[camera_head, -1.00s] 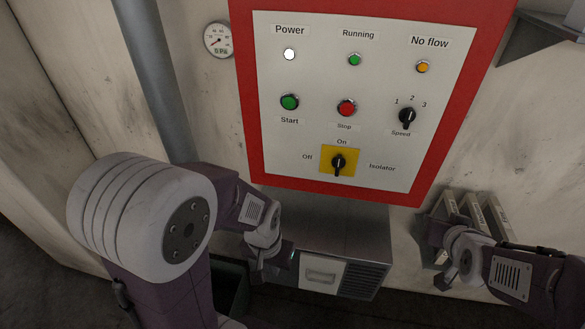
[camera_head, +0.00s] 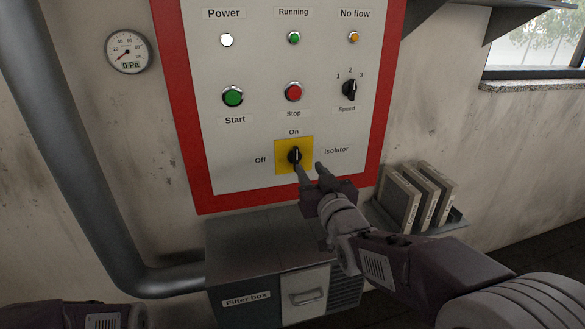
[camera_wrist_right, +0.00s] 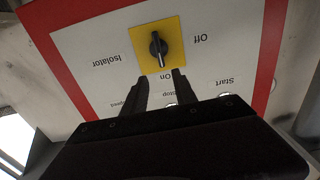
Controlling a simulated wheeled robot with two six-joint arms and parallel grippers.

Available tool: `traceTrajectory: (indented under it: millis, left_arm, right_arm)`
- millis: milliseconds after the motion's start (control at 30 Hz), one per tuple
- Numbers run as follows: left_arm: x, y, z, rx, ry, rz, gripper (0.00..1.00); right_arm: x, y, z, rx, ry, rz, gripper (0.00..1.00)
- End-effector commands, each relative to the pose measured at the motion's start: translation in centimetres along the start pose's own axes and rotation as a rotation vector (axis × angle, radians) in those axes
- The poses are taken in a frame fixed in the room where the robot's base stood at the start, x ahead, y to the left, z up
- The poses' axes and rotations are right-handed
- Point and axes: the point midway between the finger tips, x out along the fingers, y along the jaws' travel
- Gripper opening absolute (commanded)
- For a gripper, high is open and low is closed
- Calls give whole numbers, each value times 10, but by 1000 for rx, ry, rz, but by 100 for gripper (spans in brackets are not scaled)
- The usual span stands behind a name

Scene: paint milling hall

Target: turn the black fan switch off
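The black isolator switch (camera_head: 295,155) sits on a yellow plate (camera_head: 281,166) low on the control panel. Its white mark points up to On, and Off is labelled to its left. In the right wrist view the switch (camera_wrist_right: 158,47) appears upside down, just beyond the fingertips. My right gripper (camera_head: 310,166) is open and empty, with its fingers at the plate's lower right. In the wrist view its spread fingers (camera_wrist_right: 158,80) are just short of the switch; contact cannot be told. My left gripper is out of view; only part of that arm shows.
Start (camera_head: 233,96) and Stop (camera_head: 293,92) buttons and a black Speed knob (camera_head: 349,89) sit above. A filter box (camera_head: 255,250) juts out below the panel. Binders (camera_head: 410,197) stand on a shelf at right. A grey pipe (camera_head: 75,190) runs down at left.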

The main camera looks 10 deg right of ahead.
Motion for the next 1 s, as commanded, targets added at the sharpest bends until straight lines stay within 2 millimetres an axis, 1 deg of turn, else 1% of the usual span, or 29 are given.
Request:
traceTrajectory:
  millis: [100, 167, 267, 400, 500, 600, 700, 933, 967, 1000]
  left_arm:
    - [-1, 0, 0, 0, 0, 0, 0]
    - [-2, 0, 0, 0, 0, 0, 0]
    - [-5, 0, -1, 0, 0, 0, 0]
    - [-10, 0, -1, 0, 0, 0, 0]
    - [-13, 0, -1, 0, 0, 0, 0]
    - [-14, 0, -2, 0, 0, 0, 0]
    - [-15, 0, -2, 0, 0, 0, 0]
    - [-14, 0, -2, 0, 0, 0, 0]
    - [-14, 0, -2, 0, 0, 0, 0]
    - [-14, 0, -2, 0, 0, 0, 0]
  right_arm:
    - [1, 0, -1, 0, -1, 0, 34]
    - [6, 0, -1, 0, -2, 0, 34]
    - [24, 0, 0, 1, -4, 0, 34]
    - [55, 0, -1, 1, -4, 0, 34]
    - [73, 0, -1, 1, -3, 0, 34]
    - [84, 0, -1, 0, -2, -1, 34]
    - [90, 0, 0, 0, -2, -1, 34]
    - [91, 0, 0, 0, -2, 0, 34]
    - [91, 0, 0, 0, -2, 0, 25]
    - [91, 0, 0, 0, -2, 0, 14]
